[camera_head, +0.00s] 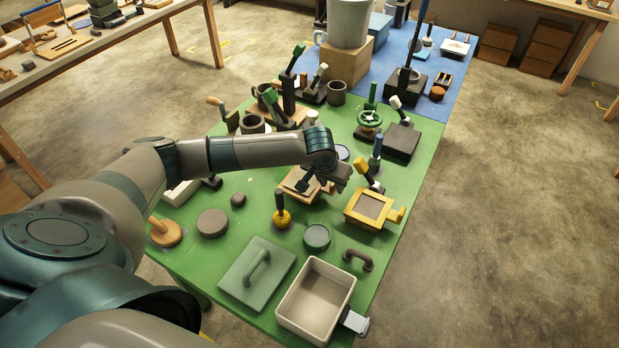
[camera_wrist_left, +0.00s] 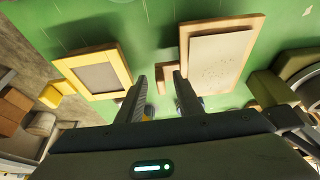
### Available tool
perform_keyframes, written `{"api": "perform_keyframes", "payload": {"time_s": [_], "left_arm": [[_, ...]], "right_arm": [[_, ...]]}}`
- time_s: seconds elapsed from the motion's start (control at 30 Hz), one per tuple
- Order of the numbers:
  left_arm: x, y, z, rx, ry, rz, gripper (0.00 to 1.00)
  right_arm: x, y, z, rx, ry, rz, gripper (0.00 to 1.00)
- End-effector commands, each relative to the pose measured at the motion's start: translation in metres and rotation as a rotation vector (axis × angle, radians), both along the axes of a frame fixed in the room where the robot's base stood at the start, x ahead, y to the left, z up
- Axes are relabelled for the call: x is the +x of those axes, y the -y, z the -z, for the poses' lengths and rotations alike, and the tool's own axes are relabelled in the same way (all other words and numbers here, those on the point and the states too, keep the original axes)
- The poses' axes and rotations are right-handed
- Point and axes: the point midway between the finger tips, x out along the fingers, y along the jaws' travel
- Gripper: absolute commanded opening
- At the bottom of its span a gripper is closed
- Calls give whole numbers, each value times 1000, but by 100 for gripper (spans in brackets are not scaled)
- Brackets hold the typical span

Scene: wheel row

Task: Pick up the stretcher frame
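The stretcher frame, a light wooden frame with a pale beige panel and a short wooden handle block, lies flat on the green mat. It shows in the head view (camera_head: 291,184), partly covered by my gripper, and in the left wrist view (camera_wrist_left: 216,60). My left gripper (camera_head: 318,184) is above its handle side. In the left wrist view the fingers (camera_wrist_left: 161,80) are apart and empty, with the handle block (camera_wrist_left: 164,73) at the fingertips. I cannot tell whether the fingers are level with the block or above it. My right gripper is not in view.
A yellow frame (camera_head: 350,202) with a grey panel and yellow handle lies close to the right. A yellow-based knob tool (camera_head: 282,217) and a round green tin (camera_head: 316,236) stand in front. Several upright-handled tools stand behind.

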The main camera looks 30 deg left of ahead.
Motion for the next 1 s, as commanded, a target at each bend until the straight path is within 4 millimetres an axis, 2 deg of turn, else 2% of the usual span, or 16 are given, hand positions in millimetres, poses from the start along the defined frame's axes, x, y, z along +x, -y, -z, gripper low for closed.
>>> {"api": "perform_keyframes", "payload": {"time_s": [0.47,0.5,0.6,0.63,1.0], "left_arm": [[1,0,2,0,1,0,33],[1,0,2,0,1,0,28],[1,0,2,0,1,0,4],[1,0,2,0,1,0,0],[1,0,0,0,2,0,0]], "right_arm": [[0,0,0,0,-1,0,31],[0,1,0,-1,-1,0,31],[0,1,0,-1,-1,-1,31],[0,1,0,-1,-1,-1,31],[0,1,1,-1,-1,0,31]]}}
